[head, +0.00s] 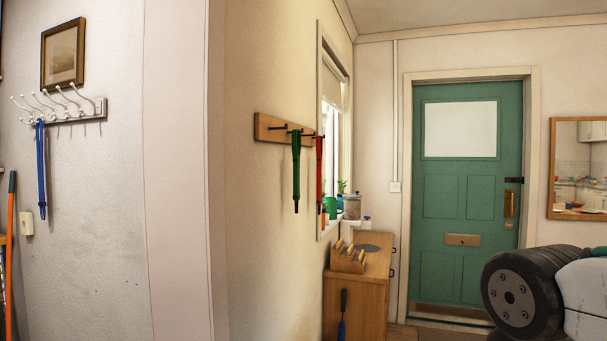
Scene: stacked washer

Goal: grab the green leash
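The green leash (296,168) hangs straight down from a dark peg on a wooden peg rail (262,128), on the cream wall left of the window. A red leash (319,168) hangs just to its right, close beside it. A blue leash (41,172) hangs apart from them, on a white hook rack (98,108) at the far left. My gripper is not in view. A dark round joint and pale link, which look like part of my arm, show at the lower right, well away from the green leash.
A wall corner (180,180) juts out between the two racks. A wooden cabinet (357,309) with jars and several tools stands below the window, right of the leashes. A green door (462,200) is at the back. The space in front of the green leash looks clear.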

